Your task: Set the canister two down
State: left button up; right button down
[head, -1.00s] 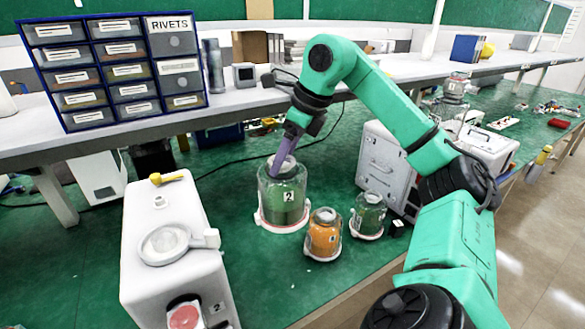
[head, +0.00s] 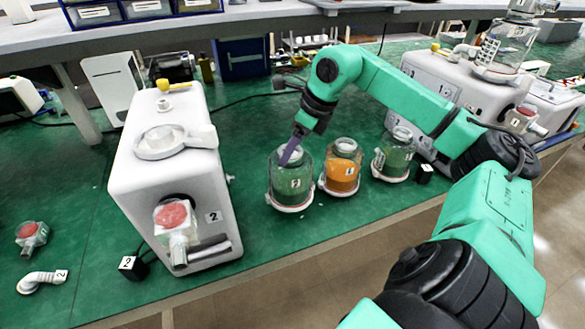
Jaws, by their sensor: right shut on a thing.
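Canister two (head: 290,183) is a clear jar with green contents, a white number label and a pale base ring. My left gripper is not in view.
A smaller green canister (head: 394,158) stands right of the orange one. A white pump labelled 2 (head: 172,180) stands to the left. Another white pump (head: 445,85) is at the right. Green bench surface is clear in front of the canisters.

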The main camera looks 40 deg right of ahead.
aim_at(292, 163)
notch_tip(292, 163, down, 5)
jog(key=b, duration=0.3)
jog(key=shift+a+r, duration=0.1)
jog(key=shift+r, duration=0.2)
jog(key=shift+f, duration=0.1)
grip_release()
